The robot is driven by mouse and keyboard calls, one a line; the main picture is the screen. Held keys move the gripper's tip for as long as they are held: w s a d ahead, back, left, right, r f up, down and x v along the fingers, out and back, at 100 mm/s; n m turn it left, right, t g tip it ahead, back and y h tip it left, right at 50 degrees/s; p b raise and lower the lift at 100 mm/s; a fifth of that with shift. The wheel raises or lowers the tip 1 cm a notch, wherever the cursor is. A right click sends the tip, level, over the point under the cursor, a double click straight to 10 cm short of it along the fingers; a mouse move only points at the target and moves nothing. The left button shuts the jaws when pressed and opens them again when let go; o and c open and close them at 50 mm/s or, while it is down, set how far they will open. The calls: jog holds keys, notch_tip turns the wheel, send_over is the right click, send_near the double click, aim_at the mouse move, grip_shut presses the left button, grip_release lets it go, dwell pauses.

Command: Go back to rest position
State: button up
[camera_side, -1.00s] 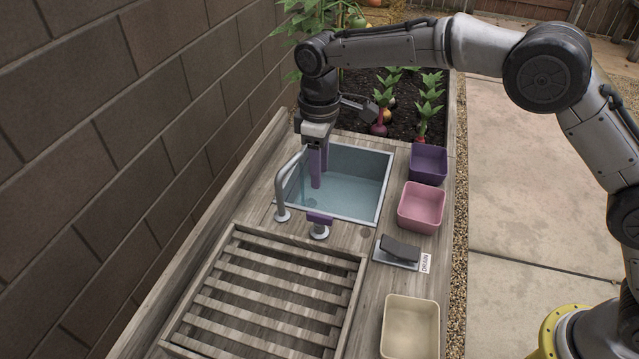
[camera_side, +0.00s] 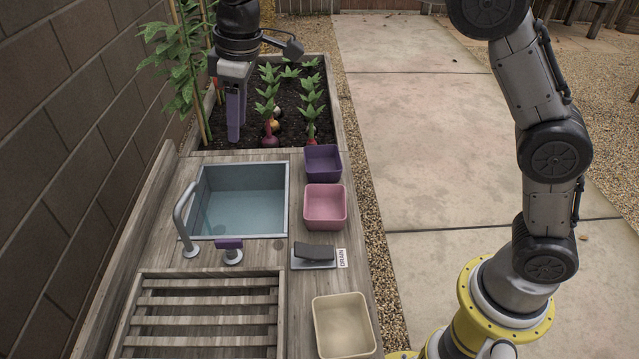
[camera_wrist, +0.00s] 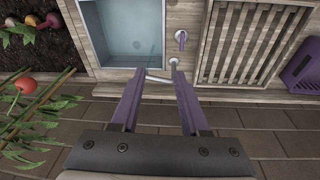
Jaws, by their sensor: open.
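The gripper points downward and touches nothing that I can see.
The sink (camera_side: 284,205) holds water, with a faucet (camera_side: 181,222) and purple handle (camera_side: 229,244) beside it. Purple (camera_side: 323,163), pink (camera_side: 325,206) and cream (camera_side: 344,327) bins line the right. A drain pedal (camera_side: 314,252), slatted rack (camera_side: 205,312) and planted bed (camera_side: 180,110) stand around.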

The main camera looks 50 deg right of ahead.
jog(key=s+d+r+m+t, duration=0.2)
jog(key=s+d+r, duration=0.3)
jog(key=s+d, duration=0.3)
jog(key=s+d+r+m+t, duration=0.15)
jog(key=s+d+r, duration=0.35)
jog(key=s, duration=0.5)
jog(key=s+d+f+m, duration=0.4)
jog(key=s+f, duration=0.8)
jog(key=s, duration=0.2)
jog(key=shift+h, duration=0.3)
